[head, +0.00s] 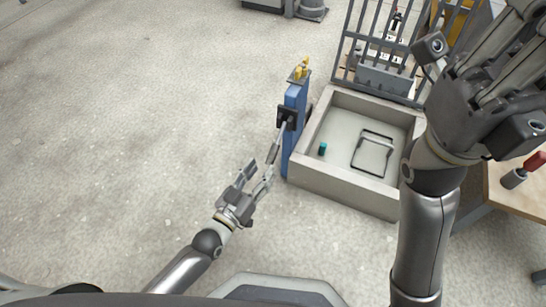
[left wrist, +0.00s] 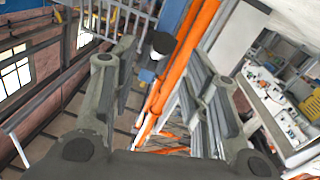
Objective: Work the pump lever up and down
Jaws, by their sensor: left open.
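The blue pump post (head: 295,125) stands upright on the floor against the left side of a pale basin. A black bracket (head: 286,114) sits on its near side, and a thin grey lever (head: 280,136) slopes down from it toward my left gripper. My left gripper (head: 258,172) is open, its fingers pointing up toward the lever's lower end. In the left wrist view, a black-ended piece (left wrist: 162,44), perhaps the lever's, shows between the spread fingers; contact cannot be told. My right gripper (head: 512,45) is large at the upper right, its fingertips partly cut off.
The pale basin (head: 345,197) holds a wire frame (head: 373,152) and a small teal-topped cylinder (head: 322,149). A barred rack (head: 385,35) stands behind it. A wooden table (head: 515,205) with a red-handled tool (head: 524,170) is at right. The floor at left is clear.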

